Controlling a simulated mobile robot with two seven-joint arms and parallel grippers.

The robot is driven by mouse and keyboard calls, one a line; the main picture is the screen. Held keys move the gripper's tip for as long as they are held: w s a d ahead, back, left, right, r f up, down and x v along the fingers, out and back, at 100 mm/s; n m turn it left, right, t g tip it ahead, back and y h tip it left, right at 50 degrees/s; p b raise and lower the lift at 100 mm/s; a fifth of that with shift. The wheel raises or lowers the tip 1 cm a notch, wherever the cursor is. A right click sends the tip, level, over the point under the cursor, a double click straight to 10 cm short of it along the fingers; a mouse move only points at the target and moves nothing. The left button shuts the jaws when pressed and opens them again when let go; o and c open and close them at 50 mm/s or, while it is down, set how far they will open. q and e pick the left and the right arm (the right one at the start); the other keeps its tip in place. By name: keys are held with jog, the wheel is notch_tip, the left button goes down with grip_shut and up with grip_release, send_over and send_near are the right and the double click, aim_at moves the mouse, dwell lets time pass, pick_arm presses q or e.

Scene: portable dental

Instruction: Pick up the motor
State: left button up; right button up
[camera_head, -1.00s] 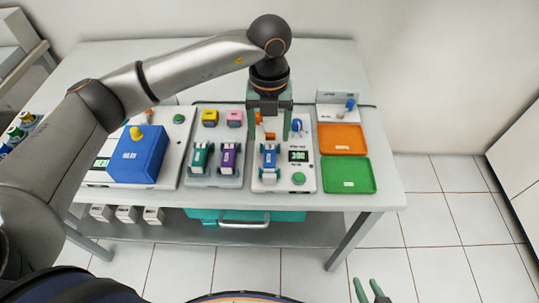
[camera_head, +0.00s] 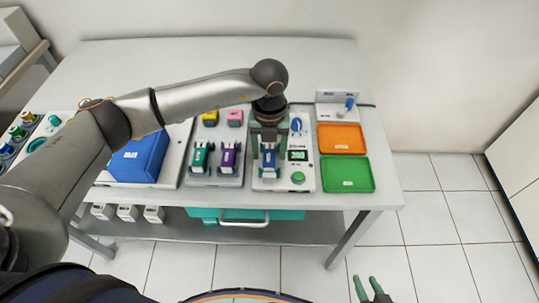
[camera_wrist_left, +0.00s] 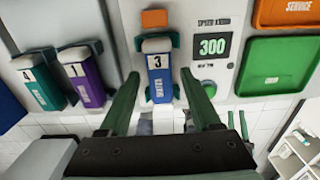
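A blue motor-like unit (camera_head: 270,158) with a white label and the number 3 sits on a white tester with a lit display. It also shows in the left wrist view (camera_wrist_left: 159,83). My left gripper (camera_head: 268,150) is over it, pointing down, with its green fingers apart. In the left wrist view the fingers (camera_wrist_left: 160,78) stand on either side of the blue unit, with gaps to it. The unit's far end is partly hidden by the gripper in the head view. My right gripper (camera_head: 368,283) is at the bottom right, empty, with its fingers apart.
A green unit (camera_head: 200,157) and a purple unit (camera_head: 228,157) lie in a grey holder to the left. A blue box (camera_head: 139,160) stands further left. An orange tray (camera_head: 342,138) and a green tray (camera_head: 347,174) lie to the right. The tester has a green button (camera_head: 298,177).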

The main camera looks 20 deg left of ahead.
pick_arm(q)
grip_shut()
dwell(0.3)
dwell(0.3)
